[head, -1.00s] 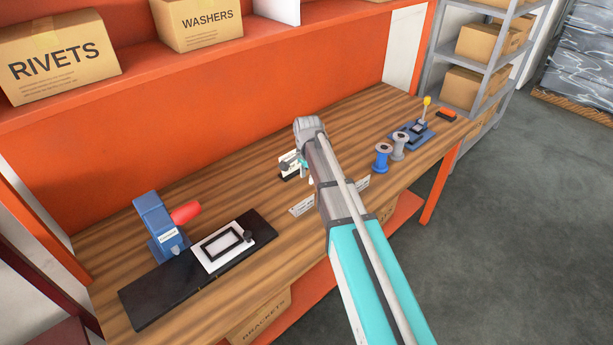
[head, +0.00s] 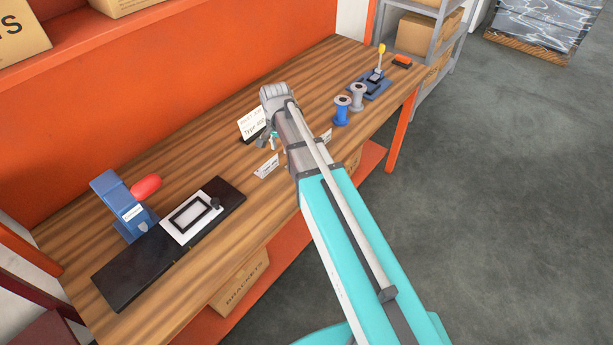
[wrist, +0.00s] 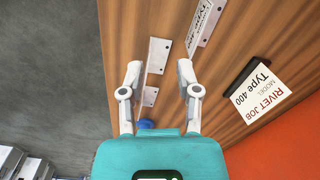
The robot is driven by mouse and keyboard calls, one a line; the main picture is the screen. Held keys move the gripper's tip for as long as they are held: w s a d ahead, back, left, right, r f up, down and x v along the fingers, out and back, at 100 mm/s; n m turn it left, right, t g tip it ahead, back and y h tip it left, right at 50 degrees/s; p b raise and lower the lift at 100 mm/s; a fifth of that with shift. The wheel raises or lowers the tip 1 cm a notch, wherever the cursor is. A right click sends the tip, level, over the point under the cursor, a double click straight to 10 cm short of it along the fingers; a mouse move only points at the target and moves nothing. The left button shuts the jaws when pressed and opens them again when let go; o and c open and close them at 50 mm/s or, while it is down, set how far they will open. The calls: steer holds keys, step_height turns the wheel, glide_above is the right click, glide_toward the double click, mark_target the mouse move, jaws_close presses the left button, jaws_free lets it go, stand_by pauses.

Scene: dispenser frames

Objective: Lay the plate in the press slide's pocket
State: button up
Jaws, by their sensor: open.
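Pale metal pieces with small holes lie near the table's front edge in the wrist view; the larger one, which I take as the plate (wrist: 157,54), shows just beyond and between my fingertips. My gripper (wrist: 159,75) is open and empty, pointing down over it; I cannot tell the height gap. In the head view my arm hides most of this spot. The press slide (head: 183,238) is white, on a black rail at the left. Its pocket (head: 191,213) is a black rectangular frame with nothing seen in it. The blue press (head: 119,203) with a red handle stands behind.
A "Type 400" sign (wrist: 258,91) stands beside my gripper, toward the orange wall. Blue (head: 342,111) and grey spools (head: 358,97) and a blue fixture stand to the right. Bare wood lies between card and rail.

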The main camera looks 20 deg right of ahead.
steer(key=s+d+n, duration=0.2)
steer(key=s+n, duration=0.2)
steer(key=s, duration=0.4)
steer(key=s+d+n, duration=0.3)
steer(key=s, duration=0.5)
steer(key=shift+n, duration=0.4)
steer(key=shift+o, duration=0.2)
steer(key=shift+d, duration=0.1)
steer(key=w+a+m, duration=0.4)
steer(key=w+m, duration=0.1)
steer(key=w, duration=0.6)
steer(key=w+a+m, duration=0.4)
steer(key=w+m, duration=0.1)
steer(key=w, duration=0.6)
steer(key=shift+w+m, duration=0.2)
steer(key=shift+m, duration=0.2)
steer(key=shift+f, duration=0.15)
steer(key=b, duration=0.9)
glide_above(272, 168)
steer(key=f, duration=0.8)
steer(key=shift+w+f, duration=0.2)
steer(key=shift+w, duration=0.2)
steer(key=shift+f, duration=0.15)
